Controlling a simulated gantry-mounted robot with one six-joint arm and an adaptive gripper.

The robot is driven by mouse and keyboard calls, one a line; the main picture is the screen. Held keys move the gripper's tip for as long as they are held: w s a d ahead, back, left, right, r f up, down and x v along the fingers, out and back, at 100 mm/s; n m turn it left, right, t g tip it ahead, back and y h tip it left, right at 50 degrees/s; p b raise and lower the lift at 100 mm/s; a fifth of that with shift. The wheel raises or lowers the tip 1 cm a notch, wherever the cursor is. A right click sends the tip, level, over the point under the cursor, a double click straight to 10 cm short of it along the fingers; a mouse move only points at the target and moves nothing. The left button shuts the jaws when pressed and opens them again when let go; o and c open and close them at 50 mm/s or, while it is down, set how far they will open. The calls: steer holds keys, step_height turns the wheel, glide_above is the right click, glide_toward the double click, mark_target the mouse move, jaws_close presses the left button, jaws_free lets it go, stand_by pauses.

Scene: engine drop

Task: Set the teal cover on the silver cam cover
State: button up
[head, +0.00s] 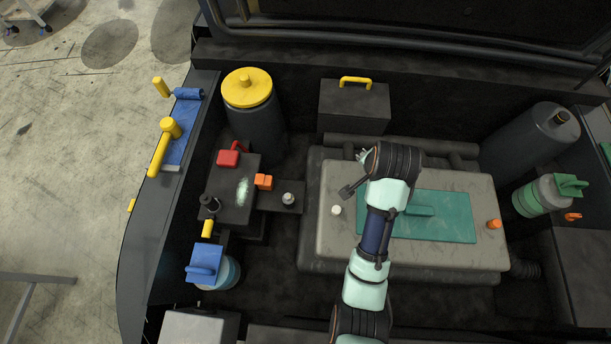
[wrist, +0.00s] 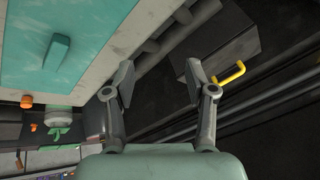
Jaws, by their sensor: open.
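The teal cover (head: 446,226) is a flat plate with a raised teal handle (head: 413,211). It lies flat on top of the silver cam cover (head: 456,260); my arm hides its left part in the head view. In the wrist view the teal cover (wrist: 75,25) is at the upper left, with the pale edge of the cam cover (wrist: 140,32) beside it. My gripper (wrist: 160,82) is open and empty, apart from the teal cover, beyond the cam cover's far edge. In the head view my gripper (head: 362,157) is partly hidden by my wrist.
A black box with a yellow handle (head: 355,80) stands behind the cam cover, near my gripper. A white cap (head: 336,210) and an orange cap (head: 494,224) sit on the cam cover. A yellow-capped canister (head: 247,90) stands left; a green-capped bottle (head: 545,195) stands right.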

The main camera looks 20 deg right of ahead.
steer(key=s+a+r+n+t, duration=0.1)
steer(key=a+r+n, duration=0.3)
steer(key=a, duration=0.4)
steer(key=s+a+r+n+t+y, duration=0.1)
steer(key=a+r+n+t, duration=0.3)
steer(key=a, duration=0.5)
steer(key=s+a+r+n+t+y, duration=0.1)
steer(key=s+a+r+n+t, duration=0.1)
steer(key=a+r+n, duration=0.3)
steer(key=a+r+t, duration=0.1)
steer(key=a, duration=0.3)
steer(key=shift+s+r, duration=0.25)
